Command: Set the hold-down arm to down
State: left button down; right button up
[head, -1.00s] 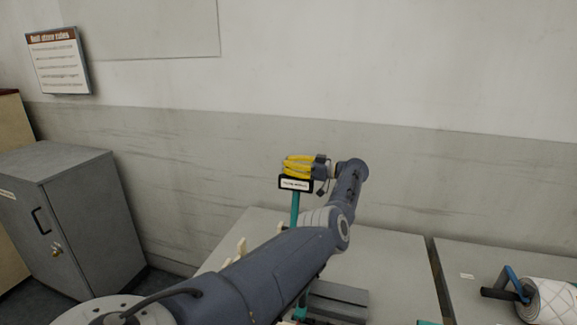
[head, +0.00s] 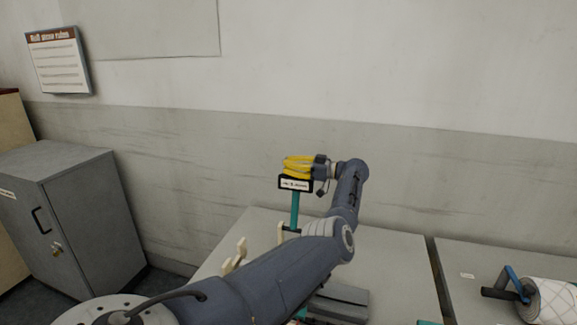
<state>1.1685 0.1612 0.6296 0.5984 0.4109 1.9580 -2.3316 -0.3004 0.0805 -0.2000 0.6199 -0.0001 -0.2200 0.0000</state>
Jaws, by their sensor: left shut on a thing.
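My left gripper (head: 297,166), with yellow fingers, is high over the table and points left. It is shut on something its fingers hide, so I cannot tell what. It is just above a black-framed label plate (head: 296,184) on an upright teal post (head: 295,209), and I cannot tell whether they touch. At the far right, a blue bar with a black grip (head: 497,293) is beside a white quilted roll (head: 551,299). I cannot tell which part is the hold-down arm. My right gripper is not in view.
The grey table (head: 395,262) has a dark gap before a second table (head: 470,253) at the right. Cream pegs (head: 235,255) and a grey block (head: 340,300) are partly behind my left arm. A grey cabinet (head: 92,215) stands at the left.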

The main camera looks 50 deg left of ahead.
pick_arm(q)
jog(key=shift+s+d+r, duration=0.15)
jog(key=shift+s+d, duration=0.2)
jog(key=shift+s, duration=0.15)
jog(key=shift+s+d+r, duration=0.15)
jog(key=shift+s+d, duration=0.15)
jog(key=shift+s, duration=0.2)
jog(key=s+d+f+n, duration=0.1)
jog(key=s+d+n, duration=0.4)
jog(key=s, duration=0.5)
jog(key=shift+s+d+f+n, duration=0.2)
jog(key=shift+d+f+n, duration=0.1)
jog(key=shift+f+n, duration=0.1)
